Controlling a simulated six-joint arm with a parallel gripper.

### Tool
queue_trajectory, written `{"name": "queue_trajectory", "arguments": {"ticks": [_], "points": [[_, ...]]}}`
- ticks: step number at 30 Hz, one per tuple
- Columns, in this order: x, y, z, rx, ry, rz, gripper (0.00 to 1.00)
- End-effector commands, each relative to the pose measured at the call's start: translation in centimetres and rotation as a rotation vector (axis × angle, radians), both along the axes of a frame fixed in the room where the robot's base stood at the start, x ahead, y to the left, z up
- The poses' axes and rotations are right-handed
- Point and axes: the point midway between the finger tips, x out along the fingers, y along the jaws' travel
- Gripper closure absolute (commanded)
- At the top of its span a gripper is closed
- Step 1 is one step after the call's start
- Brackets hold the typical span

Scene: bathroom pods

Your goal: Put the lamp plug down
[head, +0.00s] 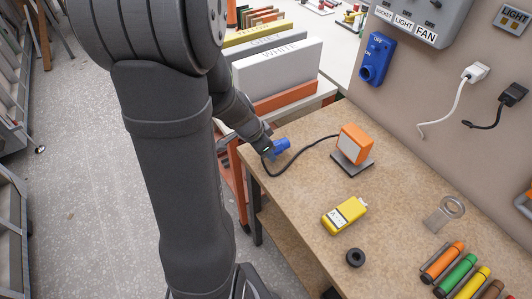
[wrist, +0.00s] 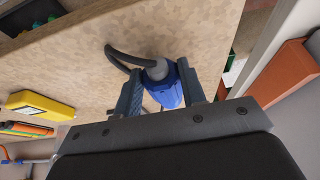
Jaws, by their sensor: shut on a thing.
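The lamp plug (head: 281,146) is blue with a grey cable end. In the wrist view the plug (wrist: 167,92) sits between the two fingers of my gripper (wrist: 160,84), which is shut on it. In the head view my gripper (head: 268,150) is at the far left corner of the bench. I cannot tell whether the plug touches the bench top. A dark cord (head: 300,149) runs from the plug to the orange lamp (head: 355,141), which stands on a dark base on the bench.
The wooden bench top (head: 300,185) is clear around the plug. A yellow meter (head: 344,215), a black ring (head: 355,258) and several coloured tubes (head: 459,272) lie nearer the front and right. A blue socket (head: 375,58) and hanging plugs (head: 476,72) are on the wall panel.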

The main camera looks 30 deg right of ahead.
Motion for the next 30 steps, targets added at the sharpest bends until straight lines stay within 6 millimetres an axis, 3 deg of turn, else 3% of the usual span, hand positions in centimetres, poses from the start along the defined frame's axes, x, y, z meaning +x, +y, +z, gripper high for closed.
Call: {"name": "queue_trajectory", "arguments": {"ticks": [5, 17, 18, 21, 30], "points": [[0.0, 0.0, -1.8, 0.0, 0.001, 0.001, 0.9], [0.0, 0.0, -2.2, 0.0, 0.0, 0.0, 0.9], [0.0, 0.0, -2.3, -0.001, -0.001, 0.0, 0.59], [0.0, 0.0, -2.2, -0.001, -0.001, 0.0, 0.41], [0.0, 0.0, -2.1, -0.001, -0.001, -0.001, 0.41]]}}
